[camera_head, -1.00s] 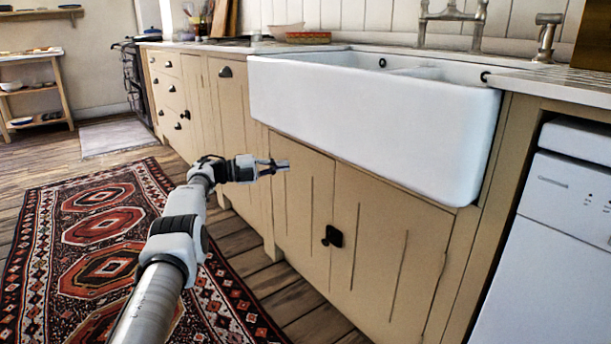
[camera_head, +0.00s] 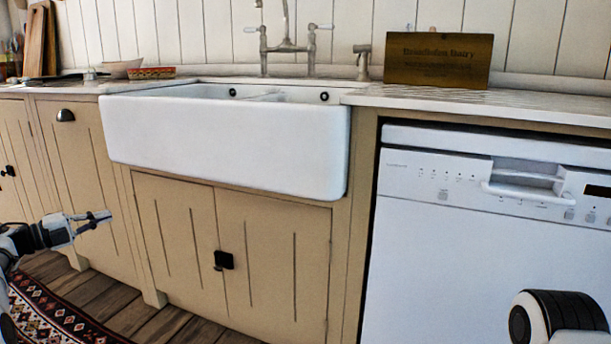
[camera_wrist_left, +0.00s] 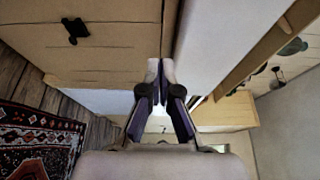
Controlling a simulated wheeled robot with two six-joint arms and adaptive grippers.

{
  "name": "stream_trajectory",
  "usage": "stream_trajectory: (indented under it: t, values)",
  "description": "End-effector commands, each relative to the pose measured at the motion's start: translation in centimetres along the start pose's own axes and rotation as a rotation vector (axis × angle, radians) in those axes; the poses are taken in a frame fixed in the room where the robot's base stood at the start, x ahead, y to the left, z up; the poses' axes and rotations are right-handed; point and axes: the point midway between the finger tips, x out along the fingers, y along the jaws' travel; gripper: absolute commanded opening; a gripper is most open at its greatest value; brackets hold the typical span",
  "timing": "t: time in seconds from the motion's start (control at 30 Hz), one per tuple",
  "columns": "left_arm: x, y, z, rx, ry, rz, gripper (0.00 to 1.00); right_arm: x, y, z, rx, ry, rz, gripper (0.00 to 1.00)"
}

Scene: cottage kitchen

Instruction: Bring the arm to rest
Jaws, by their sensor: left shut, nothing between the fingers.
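My left gripper (camera_head: 97,219) is at the left edge of the head view, in front of the beige cabinet doors and below the level of the sink. It is shut and empty, and touches nothing that I can see. Its closed fingers (camera_wrist_left: 160,68) also show in the left wrist view, pointing along the cabinet fronts. Part of my right arm shows at the bottom right of the head view, in front of the dishwasher. The right gripper is out of view.
A white sink (camera_head: 225,140) juts out above the cabinet doors (camera_head: 270,265). A white dishwasher (camera_head: 460,270) stands to the right. A wooden sign (camera_head: 438,60) stands on the counter. A patterned rug (camera_head: 45,318) lies on the wooden floor at the lower left.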

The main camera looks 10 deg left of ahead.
Motion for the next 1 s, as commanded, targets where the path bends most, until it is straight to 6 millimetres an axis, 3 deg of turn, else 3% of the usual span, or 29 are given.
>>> stream_trajectory:
  t: [0.1,0.23,0.37,0.57,0.67,0.77,0.8,0.9,1.0]
  values:
    - [2.8,-1.4,-1.2,0.007,0.041,-0.004,0.0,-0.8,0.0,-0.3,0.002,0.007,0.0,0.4]
    - [5.8,-1.2,-2.8,-0.026,0.087,-0.002,0.0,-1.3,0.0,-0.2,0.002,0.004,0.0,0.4]
    - [9.4,-0.1,-5.0,-0.108,0.142,-0.014,0.0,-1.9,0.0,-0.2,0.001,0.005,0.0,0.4]
    - [16.1,3.1,-9.8,-0.344,0.2,-0.055,0.0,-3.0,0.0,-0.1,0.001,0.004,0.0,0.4]
    - [19.9,6.0,-13.4,-0.538,0.195,-0.07,0.0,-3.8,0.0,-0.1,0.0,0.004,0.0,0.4]
    - [23.3,10.6,-18.4,-0.801,0.132,-0.055,0.0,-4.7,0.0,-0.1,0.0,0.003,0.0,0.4]
    - [24.2,13.0,-20.8,-0.918,0.085,-0.032,0.0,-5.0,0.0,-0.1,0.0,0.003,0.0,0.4]
    - [24.2,19.7,-27.2,-1.194,-0.088,0.062,0.0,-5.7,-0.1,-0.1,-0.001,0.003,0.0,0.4]
    - [21.3,25.7,-33.4,-1.409,-0.303,0.189,0.0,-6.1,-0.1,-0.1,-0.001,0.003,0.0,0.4]
